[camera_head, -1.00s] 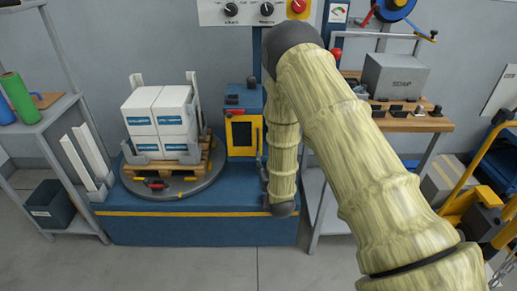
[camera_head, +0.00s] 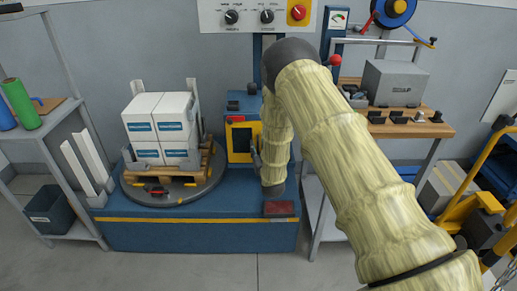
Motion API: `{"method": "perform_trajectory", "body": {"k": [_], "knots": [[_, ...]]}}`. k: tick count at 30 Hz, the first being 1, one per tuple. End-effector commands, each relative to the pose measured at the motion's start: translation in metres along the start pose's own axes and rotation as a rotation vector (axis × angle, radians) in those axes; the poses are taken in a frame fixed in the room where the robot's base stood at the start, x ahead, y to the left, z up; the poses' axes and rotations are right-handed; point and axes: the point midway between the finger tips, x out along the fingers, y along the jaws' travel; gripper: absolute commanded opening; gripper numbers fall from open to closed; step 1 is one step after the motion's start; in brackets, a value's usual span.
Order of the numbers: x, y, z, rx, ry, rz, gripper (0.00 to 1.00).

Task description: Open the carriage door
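The carriage (camera_head: 246,104) is a blue box on the column behind the turntable base. Its door (camera_head: 240,142) has a yellow frame around a dark panel and faces me. The door looks shut, but its right edge is partly covered by my arm. My arm bends down in front of the column, and its wrist end is just right of the door. A small grey part of my gripper (camera_head: 255,160) shows at the door's lower right edge. The rest is hidden behind the arm, so I cannot tell whether its fingers are open or touch the door.
A pallet (camera_head: 158,172) with white boxes (camera_head: 158,118) stands on the round turntable (camera_head: 140,192), left of the door. A red pedal (camera_head: 279,209) is on the blue base. A workbench (camera_head: 415,129) stands at right, a shelf (camera_head: 40,131) at left. The front floor is clear.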

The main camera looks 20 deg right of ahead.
Motion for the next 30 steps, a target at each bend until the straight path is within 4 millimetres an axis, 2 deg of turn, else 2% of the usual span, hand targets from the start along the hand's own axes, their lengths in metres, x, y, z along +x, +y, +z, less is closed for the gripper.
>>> {"method": "perform_trajectory", "body": {"k": [8, 13, 23, 30], "knots": [[0.001, 0.000, 0.000, 0.000, 0.000, 0.000, 0.30], [0.001, 0.000, 0.000, 0.000, 0.000, 0.000, 0.00], [0.000, 0.000, 0.000, 0.000, 0.000, 0.005, 0.00], [-0.009, 0.003, 0.000, 0.000, 0.000, 0.074, 0.00]]}}
